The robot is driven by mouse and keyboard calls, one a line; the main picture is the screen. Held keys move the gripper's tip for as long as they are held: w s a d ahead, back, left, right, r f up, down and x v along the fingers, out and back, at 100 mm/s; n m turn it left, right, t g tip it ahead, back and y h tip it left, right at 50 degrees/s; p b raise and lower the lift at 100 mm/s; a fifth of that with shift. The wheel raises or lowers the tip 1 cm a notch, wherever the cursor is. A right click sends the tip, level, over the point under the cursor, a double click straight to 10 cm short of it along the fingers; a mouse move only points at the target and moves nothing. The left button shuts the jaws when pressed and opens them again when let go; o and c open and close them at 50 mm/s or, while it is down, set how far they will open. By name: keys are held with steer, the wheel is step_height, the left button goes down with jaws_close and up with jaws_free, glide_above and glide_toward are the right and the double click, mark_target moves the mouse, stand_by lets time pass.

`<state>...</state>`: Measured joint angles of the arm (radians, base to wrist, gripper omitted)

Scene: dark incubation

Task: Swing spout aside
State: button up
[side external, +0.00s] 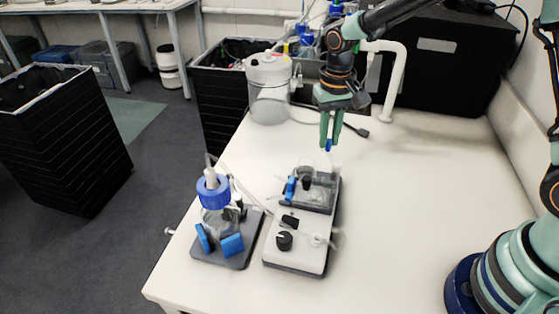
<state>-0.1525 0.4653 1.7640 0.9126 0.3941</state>
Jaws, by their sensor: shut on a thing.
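My gripper (329,146) points down above the back of a white bench device (298,258). Its green fingers are together, with a small blue piece (329,145) showing at their tips. The device has black knobs at its front and a dark, clear-walled part with a blue clip (290,188) at its back. A clear part (320,166) stands just below the fingertips; I cannot tell whether they touch. No spout can be told apart for certain. A blue-capped bottle (212,190) stands on a dark base with blue clamps, left of the device.
A thin tube (250,192) runs between the bottle and the device. A white jug (268,85) stands at the table's back left, with a black cable plug (357,130) to its right. A black box (435,65) is at the back.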

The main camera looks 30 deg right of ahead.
steer(key=shift+s+d+m, duration=0.1)
steer(key=shift+d+m, duration=0.2)
steer(key=shift+m, duration=0.4)
steer(key=shift+s+d+m, duration=0.1)
steer(key=shift+d+m, duration=0.15)
steer(key=shift+m, duration=0.45)
steer(key=shift+s+d+m, duration=0.2)
steer(key=shift+d+m, duration=0.05)
steer(key=shift+m, duration=0.4)
steer(key=shift+s+d+m, duration=0.2)
steer(key=shift+d+m, duration=0.05)
steer(key=shift+m, duration=0.4)
steer(key=shift+s+d+m, duration=0.25)
steer(key=shift+m, duration=0.45)
steer(key=shift+s+d+m, duration=0.2)
steer(key=shift+m, duration=0.5)
